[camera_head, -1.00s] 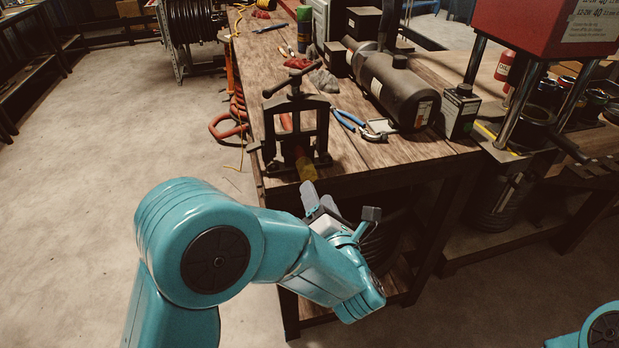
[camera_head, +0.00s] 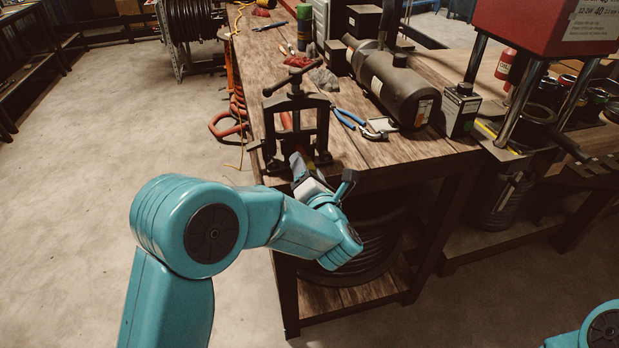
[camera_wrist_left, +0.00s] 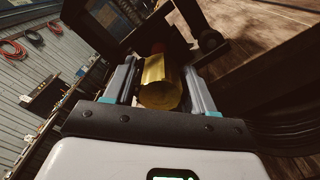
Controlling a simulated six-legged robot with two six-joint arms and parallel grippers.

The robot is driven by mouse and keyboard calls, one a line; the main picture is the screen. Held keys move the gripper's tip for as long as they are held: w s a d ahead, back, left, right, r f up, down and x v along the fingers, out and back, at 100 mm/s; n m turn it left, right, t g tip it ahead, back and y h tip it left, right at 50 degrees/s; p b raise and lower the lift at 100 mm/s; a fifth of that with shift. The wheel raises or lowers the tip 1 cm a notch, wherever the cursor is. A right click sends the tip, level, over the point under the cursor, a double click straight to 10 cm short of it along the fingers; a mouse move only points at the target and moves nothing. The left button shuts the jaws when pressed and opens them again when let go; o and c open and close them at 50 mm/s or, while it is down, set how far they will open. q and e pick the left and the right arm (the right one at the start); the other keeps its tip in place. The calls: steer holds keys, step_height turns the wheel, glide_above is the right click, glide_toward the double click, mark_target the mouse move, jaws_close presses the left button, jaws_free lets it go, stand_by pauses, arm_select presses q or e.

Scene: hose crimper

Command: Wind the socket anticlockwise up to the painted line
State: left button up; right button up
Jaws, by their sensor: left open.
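The brass-yellow socket (camera_wrist_left: 161,84) sits on the end of a red hose held in a dark vise (camera_head: 323,128) at the bench's front corner. In the left wrist view the socket lies between the two fingers of my left gripper (camera_head: 301,166), which is open around it. I cannot tell whether either finger touches it. In the head view my gripper hides the socket, and a bit of the red hose (camera_head: 286,121) shows inside the vise frame. I cannot make out a painted line. My right gripper is out of view.
Blue-handled pliers (camera_head: 347,118) and a large dark cylinder (camera_head: 397,88) lie right of the vise on the wooden bench (camera_head: 375,155). A red press (camera_head: 545,25) stands at the right. A coiled black hose (camera_head: 370,250) is under the bench.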

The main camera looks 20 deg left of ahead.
arm_select(q)
steer(key=c, duration=0.9)
steer(key=n, duration=1.1)
steer(key=o, duration=0.9)
steer(key=shift+n, duration=0.5)
steer(key=shift+s+d, duration=0.1)
